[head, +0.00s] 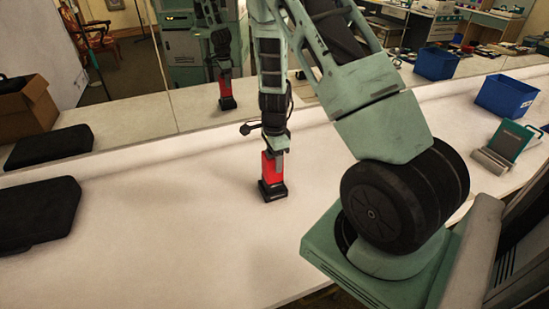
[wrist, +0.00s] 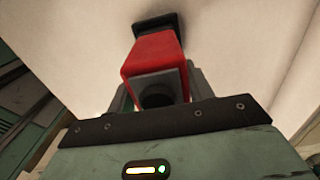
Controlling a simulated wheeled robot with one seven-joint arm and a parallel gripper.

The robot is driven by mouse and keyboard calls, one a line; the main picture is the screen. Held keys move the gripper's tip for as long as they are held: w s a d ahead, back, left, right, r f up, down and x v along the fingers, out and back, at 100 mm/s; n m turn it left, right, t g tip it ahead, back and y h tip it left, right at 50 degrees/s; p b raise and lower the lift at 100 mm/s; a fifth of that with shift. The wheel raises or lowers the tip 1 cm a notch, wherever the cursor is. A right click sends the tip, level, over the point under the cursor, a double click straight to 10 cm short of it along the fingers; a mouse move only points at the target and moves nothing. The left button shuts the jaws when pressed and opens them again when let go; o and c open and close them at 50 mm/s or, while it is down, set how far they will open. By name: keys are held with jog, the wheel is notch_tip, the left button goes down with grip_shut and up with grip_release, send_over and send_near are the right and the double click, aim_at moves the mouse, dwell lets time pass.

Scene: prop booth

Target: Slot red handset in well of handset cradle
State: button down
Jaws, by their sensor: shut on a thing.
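The red handset (head: 268,166) stands about upright on the white table, and it also shows in the wrist view (wrist: 155,52). My gripper (head: 277,153) is above it and shut on its upper part; in the wrist view, the jaws (wrist: 158,88) lie around its near end. A black base, which looks like the handset cradle (head: 273,192), is at the handset's lower end and is a little wider than it. It shows at the far end in the wrist view (wrist: 157,22). The well is hidden, and I cannot tell how deep the handset sits.
A black case (head: 38,212) lies at the left of the white table (head: 170,240). A blue bin (head: 505,98) and a green and grey device (head: 508,145) stand at the right. A mirror (head: 130,105) along the back reflects my arm and these things. The table around the base is clear.

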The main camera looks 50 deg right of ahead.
jog(key=shift+f, duration=0.2)
dwell(0.4)
jog(key=shift+f+b, duration=0.35)
jog(key=shift+b, duration=0.05)
jog(key=c, duration=0.5)
grip_release()
jog(key=shift+r+p, duration=3.15)
jog(key=shift+r, duration=0.4)
